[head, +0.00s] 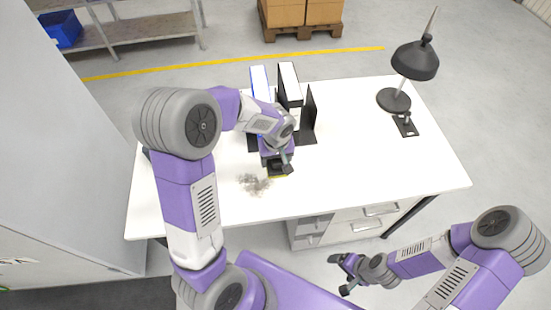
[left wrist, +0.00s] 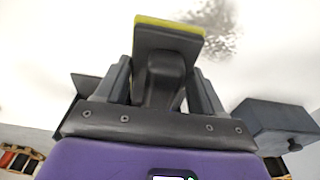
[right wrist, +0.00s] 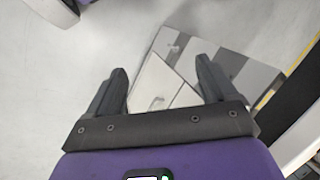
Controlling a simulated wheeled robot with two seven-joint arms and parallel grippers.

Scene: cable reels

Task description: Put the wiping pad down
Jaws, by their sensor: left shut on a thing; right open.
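The wiping pad has a dark body with a yellow-green edge. In the head view the pad (head: 278,175) is at the table's middle, just right of a grey smudge (head: 254,184). In the left wrist view the pad (left wrist: 168,38) is between the fingers of my left gripper (left wrist: 165,80), which is shut on its dark handle. In the head view my left gripper (head: 277,163) is low over the white table (head: 370,160); I cannot tell whether the pad touches the surface. My right gripper (head: 345,272) is open and empty in front of the table, and it also shows in the right wrist view (right wrist: 160,80).
Upright folders (head: 289,82) in a dark holder stand behind my left gripper. A black lamp (head: 414,62) and a small dark stand (head: 405,124) are at the right back. Drawers (head: 365,213) are below the front edge.

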